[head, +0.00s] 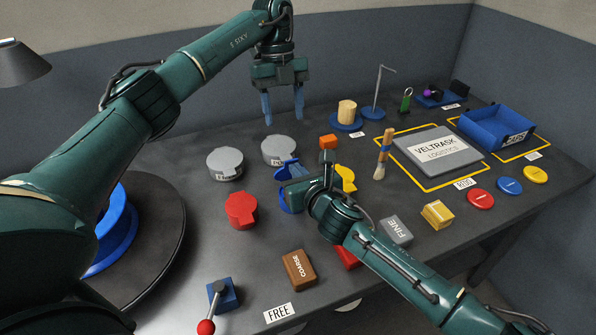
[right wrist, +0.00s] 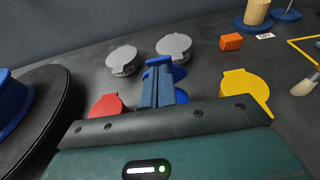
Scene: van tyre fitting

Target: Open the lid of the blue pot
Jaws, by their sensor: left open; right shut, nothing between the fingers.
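The blue pot (head: 286,201) stands on the table between the red pot (head: 240,210) and the yellow pot (head: 346,178). My right gripper (head: 291,177) is at it and covers much of it in the head view. In the right wrist view, the shut, empty fingers (right wrist: 160,88) reach over the blue pot (right wrist: 181,73), whose blue parts show behind and beside them. I cannot tell whether they touch the lid or whether the lid is raised. My left gripper (head: 283,112) is open and empty, pointing down above the table's back edge.
Two grey-lidded pots (head: 225,163) (head: 279,150) stand behind. An orange block (head: 328,142), a brush (head: 382,155) and a grey Veltrask plate (head: 437,149) lie to the right. A brown block (head: 299,270) and a red-knobbed lever (head: 213,305) are in front. A blue bin (head: 497,128) is far right.

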